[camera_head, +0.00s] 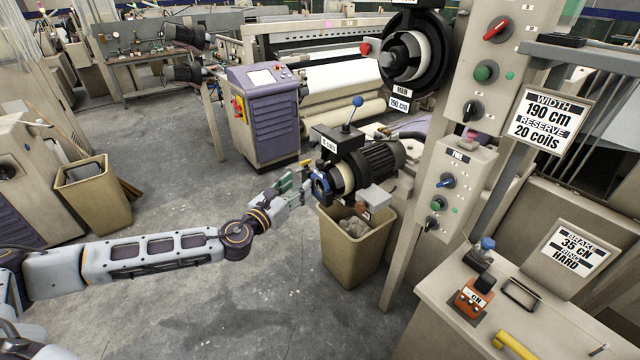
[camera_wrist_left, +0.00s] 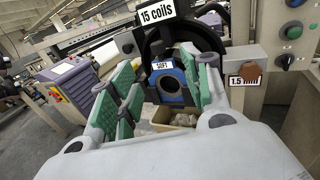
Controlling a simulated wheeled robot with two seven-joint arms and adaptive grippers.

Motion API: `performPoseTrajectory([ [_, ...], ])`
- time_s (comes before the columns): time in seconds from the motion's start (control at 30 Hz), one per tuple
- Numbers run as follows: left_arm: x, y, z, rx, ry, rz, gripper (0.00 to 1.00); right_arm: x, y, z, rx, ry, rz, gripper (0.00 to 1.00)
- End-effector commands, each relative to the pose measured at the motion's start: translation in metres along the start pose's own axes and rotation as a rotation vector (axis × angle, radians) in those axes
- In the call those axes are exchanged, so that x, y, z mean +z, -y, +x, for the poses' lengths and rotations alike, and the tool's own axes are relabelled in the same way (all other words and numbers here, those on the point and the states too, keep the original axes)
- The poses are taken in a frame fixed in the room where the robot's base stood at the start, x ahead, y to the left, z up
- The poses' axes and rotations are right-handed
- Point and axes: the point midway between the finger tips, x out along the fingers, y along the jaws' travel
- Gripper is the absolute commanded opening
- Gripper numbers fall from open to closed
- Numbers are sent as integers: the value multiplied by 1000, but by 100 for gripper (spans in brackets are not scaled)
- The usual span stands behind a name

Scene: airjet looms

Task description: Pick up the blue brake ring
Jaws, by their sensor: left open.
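The blue brake ring (camera_head: 321,179) is mounted on the front of the dark motor-like feeder (camera_head: 378,164), above a tan bin. In the left wrist view the ring (camera_wrist_left: 171,99) faces me, with a round dark hole and a label reading "SOFT" above it. My left gripper (camera_head: 300,187) is open and empty, just left of the ring. In the left wrist view its green-padded fingers (camera_wrist_left: 160,88) stand on either side of the ring. I cannot tell whether the fingertips reach as far as the ring. My right gripper is not in view.
The tan bin (camera_head: 348,262) with crumpled material stands right below. A lever with a blue knob (camera_head: 357,102) rises above the feeder. A control post (camera_head: 440,185) stands to the right. A bench (camera_head: 470,325) with an orange block is at lower right.

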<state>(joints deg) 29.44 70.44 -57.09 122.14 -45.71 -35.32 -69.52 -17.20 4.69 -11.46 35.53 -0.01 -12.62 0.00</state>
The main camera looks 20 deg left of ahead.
Motion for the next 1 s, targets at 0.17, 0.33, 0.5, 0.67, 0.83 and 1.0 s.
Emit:
performPoseTrajectory([
  [0.17,2,0,15,0,3,0,48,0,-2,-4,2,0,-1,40],
  [0.33,2,0,30,0,1,-1,48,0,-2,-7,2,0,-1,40],
  [0.5,2,0,45,0,2,-1,48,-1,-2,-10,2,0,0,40],
  [0.67,2,0,59,0,1,-1,48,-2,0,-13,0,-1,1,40],
  [0.83,1,0,72,0,1,-1,48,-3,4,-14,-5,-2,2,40],
  [1.0,1,0,78,0,1,0,48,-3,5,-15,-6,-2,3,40],
])
